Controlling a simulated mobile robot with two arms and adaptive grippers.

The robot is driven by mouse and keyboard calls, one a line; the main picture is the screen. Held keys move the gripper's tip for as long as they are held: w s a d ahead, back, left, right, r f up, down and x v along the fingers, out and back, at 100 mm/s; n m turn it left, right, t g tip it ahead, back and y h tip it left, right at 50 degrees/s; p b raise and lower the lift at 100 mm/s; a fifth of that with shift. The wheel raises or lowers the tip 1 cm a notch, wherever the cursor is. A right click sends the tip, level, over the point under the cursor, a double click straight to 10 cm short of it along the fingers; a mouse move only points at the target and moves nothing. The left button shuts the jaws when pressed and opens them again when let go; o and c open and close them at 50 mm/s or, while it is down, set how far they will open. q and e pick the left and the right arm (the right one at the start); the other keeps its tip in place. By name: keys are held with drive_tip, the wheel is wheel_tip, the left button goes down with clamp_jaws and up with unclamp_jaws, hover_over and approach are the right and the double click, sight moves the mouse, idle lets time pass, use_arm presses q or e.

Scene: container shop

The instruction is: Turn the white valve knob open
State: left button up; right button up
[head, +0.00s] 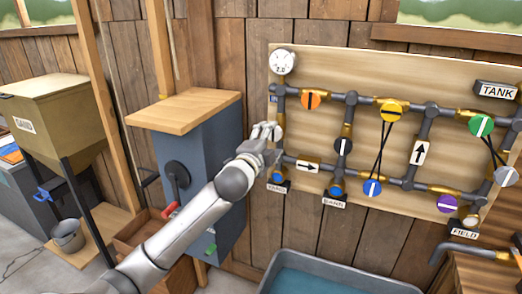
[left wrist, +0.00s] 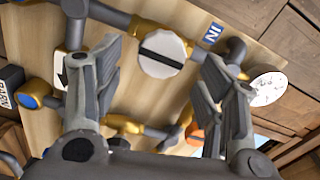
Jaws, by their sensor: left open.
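The white valve knob (left wrist: 163,54) is round with a black stripe. In the left wrist view it sits on a gold fitting of the pipe, and its stripe looks roughly in line with that pipe. My left gripper (head: 270,131) is at the left side of the pipe board in the head view and covers most of the knob there. In the left wrist view my left gripper (left wrist: 152,90) is open, with one finger on each side of the knob; I see no contact. My right gripper is in neither view.
The pipe board (head: 390,75) carries a gauge (head: 282,62), an orange knob (head: 311,99), a yellow knob (head: 392,110) and a green knob (head: 481,126). A blue-grey cabinet (head: 205,150) stands left of my gripper. A water basin (head: 335,286) is below the board.

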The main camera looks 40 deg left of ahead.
use_arm(q)
drive_tip(key=v, duration=0.7)
idle(0.4)
